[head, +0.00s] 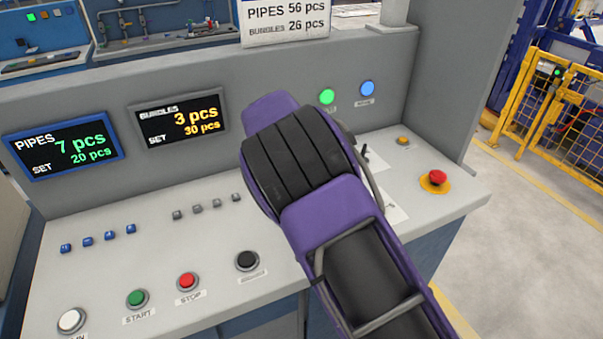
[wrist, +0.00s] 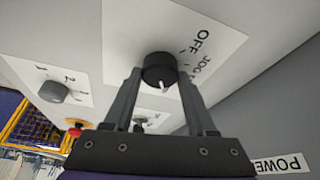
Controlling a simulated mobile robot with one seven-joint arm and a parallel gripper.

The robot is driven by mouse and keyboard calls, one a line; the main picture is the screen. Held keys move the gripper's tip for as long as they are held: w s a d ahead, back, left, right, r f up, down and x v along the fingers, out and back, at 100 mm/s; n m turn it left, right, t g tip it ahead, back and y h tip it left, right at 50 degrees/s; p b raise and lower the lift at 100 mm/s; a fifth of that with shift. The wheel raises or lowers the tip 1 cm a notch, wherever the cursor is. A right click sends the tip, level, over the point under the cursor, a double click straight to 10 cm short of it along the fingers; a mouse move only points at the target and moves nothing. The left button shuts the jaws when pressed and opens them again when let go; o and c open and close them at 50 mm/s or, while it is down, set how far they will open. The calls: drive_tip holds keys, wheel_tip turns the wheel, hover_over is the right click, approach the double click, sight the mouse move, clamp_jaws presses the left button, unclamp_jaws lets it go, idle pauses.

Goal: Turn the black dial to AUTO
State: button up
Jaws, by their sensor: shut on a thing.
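The black dial (wrist: 158,68) sits on a white label plate on the sloped panel in the wrist view. The dial's white pointer (wrist: 165,86) points down in the picture, past the JOG side. My gripper (wrist: 159,78) has one finger on each side of the dial and is shut on it. In the head view my purple arm hides the dial and fingertips.
A grey selector knob (wrist: 53,91) marked 1 and 2 stands nearby. A red mushroom button (head: 435,178) is at the panel's right. Green START (head: 137,298), red STOP (head: 188,281) and a black button (head: 247,261) lie left of my arm. A grey wall rises behind.

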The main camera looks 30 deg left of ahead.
idle(0.3)
drive_tip(key=o, duration=1.4)
drive_tip(key=v, duration=1.7)
drive_tip(key=shift+a+r+p, duration=0.1)
drive_tip(key=shift+r+p, duration=0.15)
drive_tip(key=shift+p, duration=0.05)
drive_tip(key=shift+w, duration=0.1)
